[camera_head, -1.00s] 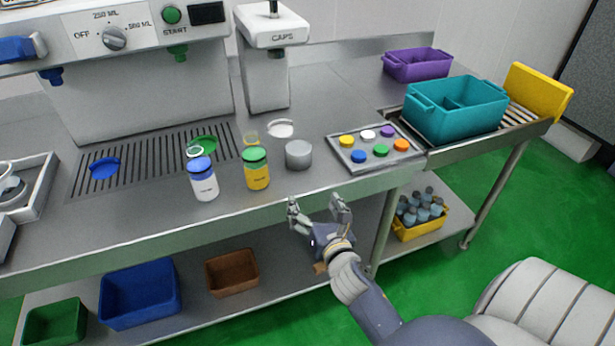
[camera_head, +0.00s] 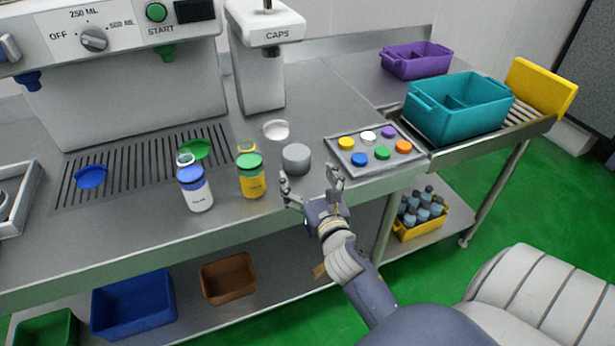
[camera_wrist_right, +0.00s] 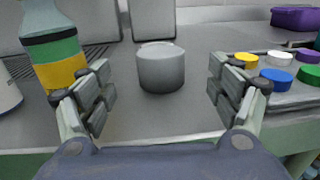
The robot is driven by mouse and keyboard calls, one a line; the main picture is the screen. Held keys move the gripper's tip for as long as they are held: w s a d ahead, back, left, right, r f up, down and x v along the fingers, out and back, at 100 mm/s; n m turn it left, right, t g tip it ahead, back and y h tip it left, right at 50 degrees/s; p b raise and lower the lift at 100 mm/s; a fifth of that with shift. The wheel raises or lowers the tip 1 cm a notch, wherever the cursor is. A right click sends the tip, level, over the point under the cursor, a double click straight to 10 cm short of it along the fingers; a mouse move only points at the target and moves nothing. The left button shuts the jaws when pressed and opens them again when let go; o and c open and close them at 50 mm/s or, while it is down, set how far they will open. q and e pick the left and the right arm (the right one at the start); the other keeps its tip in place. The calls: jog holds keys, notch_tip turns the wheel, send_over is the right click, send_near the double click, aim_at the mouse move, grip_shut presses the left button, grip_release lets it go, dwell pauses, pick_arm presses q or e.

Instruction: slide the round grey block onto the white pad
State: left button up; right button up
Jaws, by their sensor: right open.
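The round grey block (camera_head: 296,158) stands on the steel counter, right of the bottle with the green cap. It also shows in the right wrist view (camera_wrist_right: 161,68), centred ahead of the open fingers. The white pad (camera_head: 276,130) is a round white spot on the counter, just behind and left of the block, under the caps dispenser. My right gripper (camera_head: 311,187) is open and empty at the counter's front edge, in front of the block and apart from it. In the right wrist view the gripper (camera_wrist_right: 163,95) has one finger on each side. My left gripper is not in view.
A green-capped yellow bottle (camera_head: 251,176) stands close left of the block, with a blue-capped white bottle (camera_head: 195,188) further left. A tray of coloured caps (camera_head: 340,143) lies close right. The caps dispenser (camera_head: 262,75) stands behind the pad.

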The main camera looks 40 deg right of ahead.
aim_at(296, 152)
jog(key=x, duration=0.9)
jog(key=shift+w+d+p, duration=0.1)
jog(key=shift+w+p, duration=0.15)
jog(key=shift+p, duration=0.15)
jog(key=c, duration=1.3)
jog(key=shift+b+x, duration=0.5)
jog(key=shift+x, duration=2.5)
jog(key=shift+c, duration=0.2)
